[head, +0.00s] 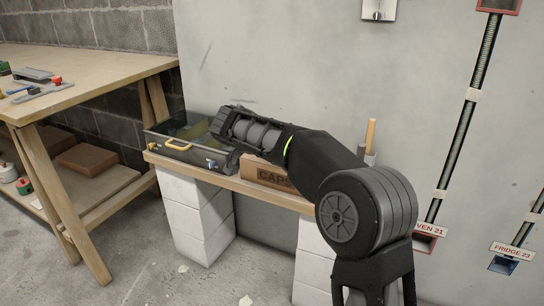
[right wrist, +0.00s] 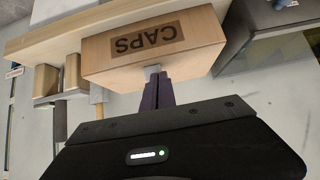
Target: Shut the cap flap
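The box labelled CAPS (head: 270,172) sits on the wooden plank, partly behind my right arm in the head view. In the right wrist view the box (right wrist: 120,62) appears upside down, with its lettered face showing. I cannot make out the flap or whether it stands open. My right gripper (right wrist: 153,72) has its fingers together, with nothing seen between them. Its light grey tip overlaps the edge of the lettered face; I cannot tell whether it touches. In the head view my arm hides the fingers. My left gripper is not in view.
A dark case (head: 190,152) with a yellow handle stands left of the box on the plank (head: 240,185), which rests on white blocks (head: 195,215). A wooden workbench (head: 100,85) is at the left. Labelled conduits (head: 465,120) run down the wall at the right.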

